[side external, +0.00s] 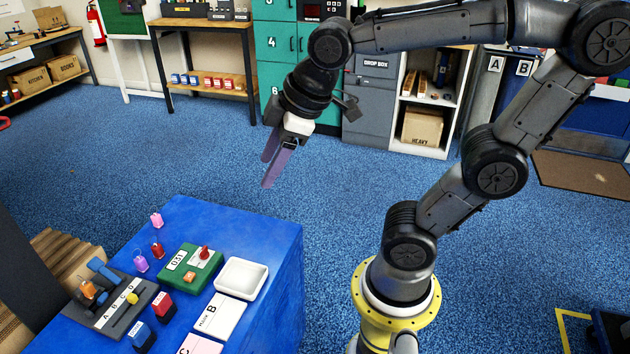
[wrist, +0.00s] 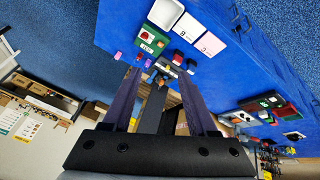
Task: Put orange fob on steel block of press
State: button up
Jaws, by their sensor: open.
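My gripper (side external: 266,172) is open and empty, high above the floor beyond the blue table, well away from the small items. Its two purple fingers also show spread in the wrist view (wrist: 158,90). A small orange piece (side external: 190,277) is on the front of a green device with a number display and a red part; I cannot tell whether it is the fob. Another orange piece (side external: 88,290) is beside a blue lever on a dark panel (side external: 122,309) lettered A to D. I cannot make out for certain which is the press or its steel block.
Pink (side external: 156,220), red (side external: 158,250) and purple (side external: 141,264) fobs stand at the table's left side. A white tray (side external: 241,278) and lettered cards lie right of the panel. Red (side external: 162,305) and blue (side external: 142,334) boxes stand in front. The table's far right is clear.

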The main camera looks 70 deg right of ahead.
jog(key=s+f+m, duration=0.3)
jog(key=s+m, duration=0.2)
jog(key=s, duration=0.2)
jog(key=shift+s+d+m, duration=0.3)
